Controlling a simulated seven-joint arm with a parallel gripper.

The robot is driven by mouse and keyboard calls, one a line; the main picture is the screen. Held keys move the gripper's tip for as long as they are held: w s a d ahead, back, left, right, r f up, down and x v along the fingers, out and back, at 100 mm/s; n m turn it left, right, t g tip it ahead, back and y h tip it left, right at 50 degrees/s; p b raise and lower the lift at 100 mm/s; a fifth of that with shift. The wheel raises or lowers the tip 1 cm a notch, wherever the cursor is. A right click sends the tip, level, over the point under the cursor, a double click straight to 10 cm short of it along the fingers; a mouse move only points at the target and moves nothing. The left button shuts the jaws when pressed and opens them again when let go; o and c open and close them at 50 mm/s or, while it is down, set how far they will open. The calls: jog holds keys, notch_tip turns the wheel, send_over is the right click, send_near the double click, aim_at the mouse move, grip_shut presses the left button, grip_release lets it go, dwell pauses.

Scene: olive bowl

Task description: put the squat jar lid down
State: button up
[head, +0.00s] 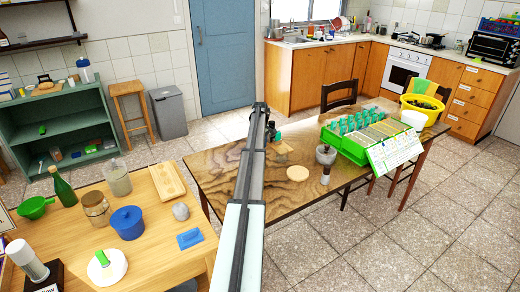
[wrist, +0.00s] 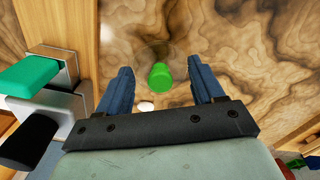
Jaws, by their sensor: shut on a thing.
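In the wrist view my gripper (wrist: 160,72) has its two blue fingers a little apart, shut on a see-through rim that I can barely make out. I take this to be the squat jar lid, with a green knob (wrist: 160,77) showing between the fingers. Swirled brown wood lies below it. I cannot tell the gap between lid and wood. In the head view my arm reaches out over the dark wooden table (head: 225,168); the lid is not clear there.
Close left of my gripper stand objects with a green handle (wrist: 30,76) and a black handle (wrist: 28,142). The dark table also holds a round wooden disc (head: 297,173), a grinder (head: 325,160) and a green rack (head: 345,146). A lighter table (head: 150,245) at left is crowded.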

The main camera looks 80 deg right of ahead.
jog(key=shift+f, duration=0.7)
jog(key=shift+f, duration=0.1)
jog(key=o, duration=1)
notch_tip(320, 180, up, 12)
jog(key=shift+r, duration=0.15)
